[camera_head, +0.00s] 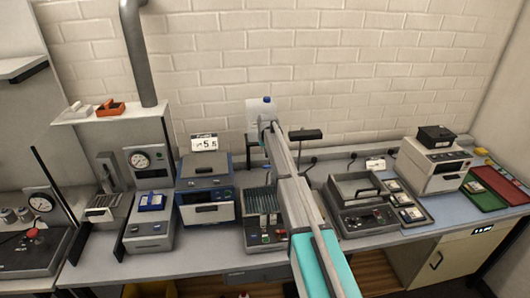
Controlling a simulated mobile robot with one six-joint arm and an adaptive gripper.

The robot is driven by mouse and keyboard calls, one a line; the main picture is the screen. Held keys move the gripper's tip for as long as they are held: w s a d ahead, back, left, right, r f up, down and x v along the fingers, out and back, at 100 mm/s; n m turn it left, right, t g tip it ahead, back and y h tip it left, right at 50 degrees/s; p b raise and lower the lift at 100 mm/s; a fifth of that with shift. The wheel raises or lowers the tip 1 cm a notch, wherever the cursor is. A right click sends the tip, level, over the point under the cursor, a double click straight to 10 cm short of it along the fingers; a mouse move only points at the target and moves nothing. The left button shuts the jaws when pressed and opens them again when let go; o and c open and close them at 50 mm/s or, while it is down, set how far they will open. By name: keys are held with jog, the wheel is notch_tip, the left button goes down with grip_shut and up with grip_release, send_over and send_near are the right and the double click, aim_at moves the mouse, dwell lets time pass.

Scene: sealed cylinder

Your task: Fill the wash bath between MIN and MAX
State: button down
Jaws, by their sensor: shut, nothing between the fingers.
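A basin-like grey unit (352,188) with a raised handle or lid frame stands right of the middle of the bench; it may be the wash bath, but I cannot make out MIN or MAX marks or a liquid level. My arm reaches from the bottom of the picture up toward this container. I cannot make out my gripper's fingers; they are hidden or lie beyond the arm's far end.
A blue boxy device (207,192) and a rack unit with slots (262,203) stand left of my arm. A white device with a black top box (434,163), a red tray (503,184) and a green tray (484,196) are at right. The bench's front strip is mostly clear.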

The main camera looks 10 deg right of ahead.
jog(key=shift+s+f+b, duration=0.35)
jog(key=shift+f+b, duration=0.4)
jog(key=shift+f, duration=0.1)
jog(key=shift+s+f+b, duration=0.4)
jog(key=shift+f+b, duration=0.4)
jog(key=shift+f, duration=0.1)
jog(key=shift+s+f+b, duration=0.35)
jog(key=shift+f+b, duration=0.4)
jog(key=shift+f, duration=0.1)
jog(key=shift+a, duration=0.15)
